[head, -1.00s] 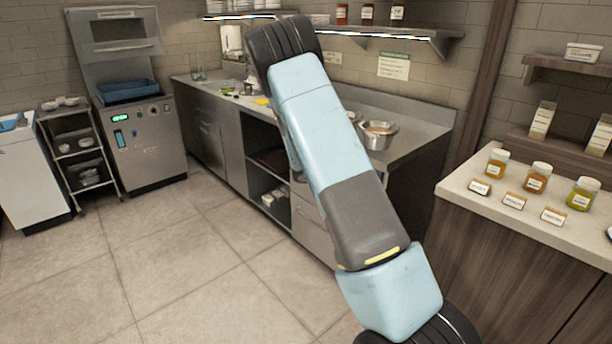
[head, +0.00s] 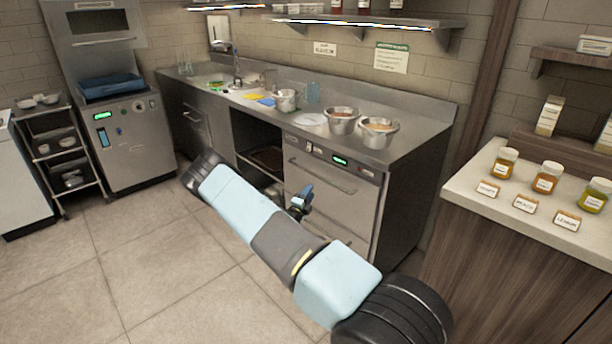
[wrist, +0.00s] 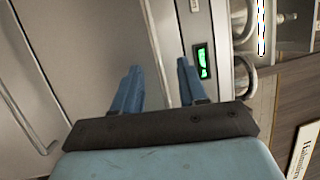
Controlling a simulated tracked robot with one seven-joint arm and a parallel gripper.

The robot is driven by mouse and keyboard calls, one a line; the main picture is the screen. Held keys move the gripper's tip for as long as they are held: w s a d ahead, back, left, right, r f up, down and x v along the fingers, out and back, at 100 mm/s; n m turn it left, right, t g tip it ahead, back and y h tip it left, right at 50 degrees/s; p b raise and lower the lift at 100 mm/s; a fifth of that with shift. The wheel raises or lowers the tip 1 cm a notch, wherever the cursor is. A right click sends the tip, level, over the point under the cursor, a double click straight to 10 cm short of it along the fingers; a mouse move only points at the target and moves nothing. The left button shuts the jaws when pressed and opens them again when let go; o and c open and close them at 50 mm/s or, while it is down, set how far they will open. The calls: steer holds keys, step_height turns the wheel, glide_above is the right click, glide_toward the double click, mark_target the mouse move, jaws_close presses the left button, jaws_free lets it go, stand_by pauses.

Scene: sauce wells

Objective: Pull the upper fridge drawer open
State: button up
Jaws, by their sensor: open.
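The steel fridge stands under the right part of the counter, with a control strip (head: 340,160) above its drawers. The upper drawer (head: 345,205) looks shut; its bar handle (head: 322,177) runs along its top. My gripper (head: 304,194) is in front of this drawer, partly covering it. In the wrist view my gripper (wrist: 158,65) is open and empty. The upper handle (wrist: 152,35) passes between the two blue fingers in the picture; the distance to it is unclear. The lower drawer's handle (wrist: 30,115) shows at the left; my arm hides much of the lower drawer in the head view.
Left of the fridge is an open shelf bay (head: 262,150). A wooden counter (head: 500,250) with sauce jars stands at the right. The floor (head: 160,270) at left is clear.

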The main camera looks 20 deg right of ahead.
mark_target(317, 176)
steer(key=shift+n+t+y, duration=0.5)
steer(key=shift+n, duration=0.3)
steer(key=x, duration=0.4)
steer(key=w+f+x, duration=0.1)
steer(key=x, duration=0.3)
steer(key=a+x, duration=0.1)
steer(key=x, duration=0.4)
steer(key=shift+w+d+f, duration=0.1)
steer(key=shift+w+f, duration=0.05)
steer(key=shift+w, duration=0.1)
steer(key=shift+c, duration=0.2)
jaws_close()
steer(key=shift+s, duration=0.1)
